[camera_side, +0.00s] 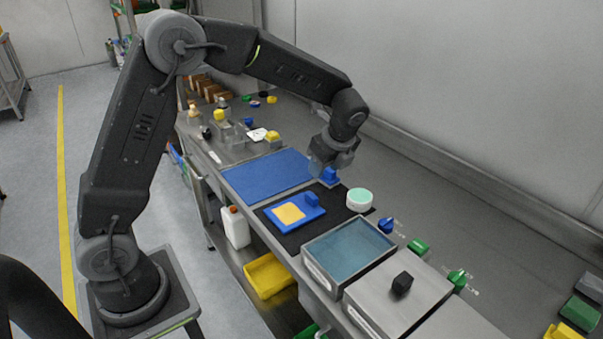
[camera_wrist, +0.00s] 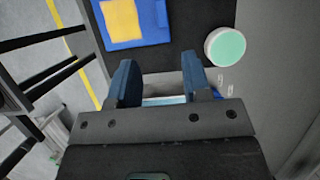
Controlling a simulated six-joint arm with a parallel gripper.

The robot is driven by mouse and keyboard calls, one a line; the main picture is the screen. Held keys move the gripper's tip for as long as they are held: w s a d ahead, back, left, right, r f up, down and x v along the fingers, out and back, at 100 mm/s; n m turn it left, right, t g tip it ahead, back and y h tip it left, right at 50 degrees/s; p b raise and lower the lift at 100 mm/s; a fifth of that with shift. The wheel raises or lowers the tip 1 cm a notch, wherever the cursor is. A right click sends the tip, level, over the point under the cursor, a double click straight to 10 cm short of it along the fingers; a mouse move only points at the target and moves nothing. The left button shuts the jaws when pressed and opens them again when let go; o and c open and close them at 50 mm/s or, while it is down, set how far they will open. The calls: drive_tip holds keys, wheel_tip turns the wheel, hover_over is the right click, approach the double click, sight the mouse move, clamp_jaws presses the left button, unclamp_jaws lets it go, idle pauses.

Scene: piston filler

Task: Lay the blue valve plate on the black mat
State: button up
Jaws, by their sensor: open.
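The blue valve plate (camera_side: 312,213) has a yellow square on its face and a blue block at its far right corner. It lies flat on the black mat (camera_side: 336,218). In the wrist view the plate (camera_wrist: 154,14) shows at the top, partly cut off by the frame, with bare mat (camera_wrist: 190,30) to its right. My gripper (camera_side: 328,174) is above the work surface, behind and to the right of the plate, apart from it. In the wrist view my gripper (camera_wrist: 157,75) has its blue fingers spread with nothing held between them.
A round white tub with a mint top (camera_side: 359,199) stands at the mat's right edge. A water-filled basin (camera_side: 348,250) is in front of the mat, then a metal lid with a black knob (camera_side: 402,283). A blue mat (camera_side: 268,174) lies behind. Control knobs line the right.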

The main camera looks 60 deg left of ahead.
drive_tip(key=s+d+r+n+t+h, duration=0.2)
drive_tip(key=s+r+n, duration=0.3)
drive_tip(key=s+n, duration=0.3)
drive_tip(key=s+d+r+n+t+h, duration=0.2)
drive_tip(key=s+r+n, duration=0.4)
drive_tip(key=s, duration=1.1)
drive_tip(key=d+n+t, duration=0.1)
drive_tip(key=d+n, duration=0.1)
drive_tip(key=n, duration=0.1)
drive_tip(key=shift+d+n+t, duration=0.15)
drive_tip(key=shift+n+t, duration=0.15)
